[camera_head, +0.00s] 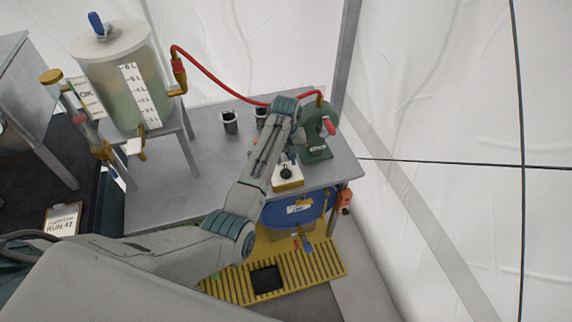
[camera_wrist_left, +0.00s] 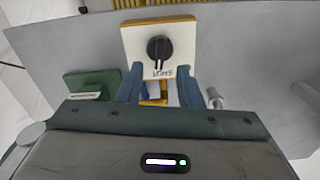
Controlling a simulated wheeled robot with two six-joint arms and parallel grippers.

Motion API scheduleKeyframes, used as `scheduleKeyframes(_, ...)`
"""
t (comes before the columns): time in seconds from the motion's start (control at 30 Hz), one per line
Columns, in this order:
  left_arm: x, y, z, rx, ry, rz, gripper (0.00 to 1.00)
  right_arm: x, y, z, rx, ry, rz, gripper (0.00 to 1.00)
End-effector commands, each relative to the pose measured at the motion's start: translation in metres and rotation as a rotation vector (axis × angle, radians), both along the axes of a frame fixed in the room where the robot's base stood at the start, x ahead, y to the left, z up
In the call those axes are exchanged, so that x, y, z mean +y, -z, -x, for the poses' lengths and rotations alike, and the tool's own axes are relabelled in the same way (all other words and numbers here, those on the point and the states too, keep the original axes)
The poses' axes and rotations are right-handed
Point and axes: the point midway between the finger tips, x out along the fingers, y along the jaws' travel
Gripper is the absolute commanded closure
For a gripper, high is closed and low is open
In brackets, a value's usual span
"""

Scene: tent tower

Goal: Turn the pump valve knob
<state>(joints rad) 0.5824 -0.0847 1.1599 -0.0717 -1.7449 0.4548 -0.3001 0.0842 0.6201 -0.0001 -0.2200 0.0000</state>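The black knob (camera_wrist_left: 159,49) sits on a white plate with yellow edges (camera_wrist_left: 181,32), near the top middle of the left wrist view. It has a pale pointer line, and dark lettering on the plate shows upside down below it. In the head view the knob (camera_head: 286,172) is on the small box at the table's front edge, beside the green pump (camera_head: 316,152). My left gripper (camera_wrist_left: 162,74) is open, its two blue fingers apart with the plate's lower part between them. They do not grip the knob. My right gripper is not in view.
A red hose (camera_head: 215,75) runs from the tank (camera_head: 112,75) to the pump. Dark cups (camera_head: 230,122) stand on the grey table (camera_head: 200,165). A blue barrel (camera_head: 285,212) and a yellow grate (camera_head: 315,262) are below the front edge. Tent wall lies right.

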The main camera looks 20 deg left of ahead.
Motion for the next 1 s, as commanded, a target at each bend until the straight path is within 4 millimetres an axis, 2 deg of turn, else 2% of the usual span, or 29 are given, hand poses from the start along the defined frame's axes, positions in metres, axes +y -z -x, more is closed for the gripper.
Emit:
scheduleKeyframes(0.1,0.0,0.021,0.001,0.003,0.0,0.0,0.67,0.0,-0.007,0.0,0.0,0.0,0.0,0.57)
scheduleKeyframes(0.3,0.0,0.046,0.0,0.001,0.0,-0.001,0.67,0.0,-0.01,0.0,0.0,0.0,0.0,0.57)
scheduleKeyframes(0.67,0.0,0.054,0.0,-0.001,0.0,0.001,0.67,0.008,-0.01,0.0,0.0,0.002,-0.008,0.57)
scheduleKeyframes(0.7,0.0,0.054,0.0,-0.001,0.0,0.001,0.69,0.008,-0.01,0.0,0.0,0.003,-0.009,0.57)
scheduleKeyframes(0.87,0.0,0.054,0.0,-0.001,0.0,0.001,1.0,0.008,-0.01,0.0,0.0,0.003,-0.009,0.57)
scheduleKeyframes(1.0,0.0,0.054,0.0,-0.001,0.0,0.001,1.0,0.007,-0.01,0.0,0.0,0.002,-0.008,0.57)
